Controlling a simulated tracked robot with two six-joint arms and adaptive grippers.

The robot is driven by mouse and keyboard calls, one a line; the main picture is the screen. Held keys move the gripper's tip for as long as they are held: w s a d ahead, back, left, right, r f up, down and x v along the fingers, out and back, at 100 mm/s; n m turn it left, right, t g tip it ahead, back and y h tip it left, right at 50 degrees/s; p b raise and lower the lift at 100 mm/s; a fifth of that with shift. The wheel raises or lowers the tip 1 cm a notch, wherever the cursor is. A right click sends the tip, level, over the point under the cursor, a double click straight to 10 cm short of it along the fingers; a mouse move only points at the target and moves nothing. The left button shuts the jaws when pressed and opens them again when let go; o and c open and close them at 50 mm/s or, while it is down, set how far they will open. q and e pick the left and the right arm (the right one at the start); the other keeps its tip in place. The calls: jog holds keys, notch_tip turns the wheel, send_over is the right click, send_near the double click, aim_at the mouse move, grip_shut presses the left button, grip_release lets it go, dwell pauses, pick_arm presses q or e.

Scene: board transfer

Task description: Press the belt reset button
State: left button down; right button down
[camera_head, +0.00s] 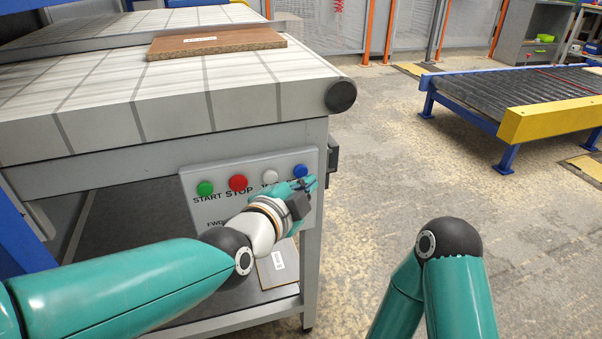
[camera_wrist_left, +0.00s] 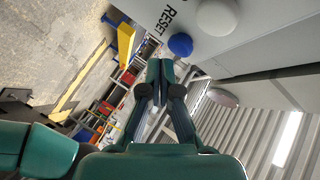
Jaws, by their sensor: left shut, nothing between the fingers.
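The control panel (camera_head: 215,182) on the front of the belt frame has a green START button (camera_head: 205,188), a red STOP button (camera_head: 238,183), a white button (camera_head: 270,176) and a blue button (camera_head: 300,171). In the left wrist view, the lettering RESET (camera_wrist_left: 170,15) stands beside the blue button (camera_wrist_left: 180,44), with the white button (camera_wrist_left: 217,17) near it. My left gripper (camera_head: 309,183) is shut and empty, its fingertips close to the blue button. The fingertips (camera_wrist_left: 160,65) show just below that button in the wrist view; I cannot tell whether they touch. My right gripper is out of view.
A brown board (camera_head: 215,44) lies on the belt (camera_head: 110,85). Another labelled board (camera_head: 280,265) is below the panel, partly behind my left arm. A roller conveyor (camera_head: 510,95) with a yellow end stands at the right. The floor between is clear.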

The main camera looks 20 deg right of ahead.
pick_arm(q)
jog(key=shift+w, duration=0.15)
dwell(0.4)
jog(key=shift+w, duration=0.25)
jog(key=shift+w, duration=0.45)
dwell(0.7)
jog(key=shift+s+r, duration=0.1)
jog(key=shift+s, duration=0.8)
jog(key=s+p, duration=0.2)
jog(key=s, duration=0.3)
dwell(0.4)
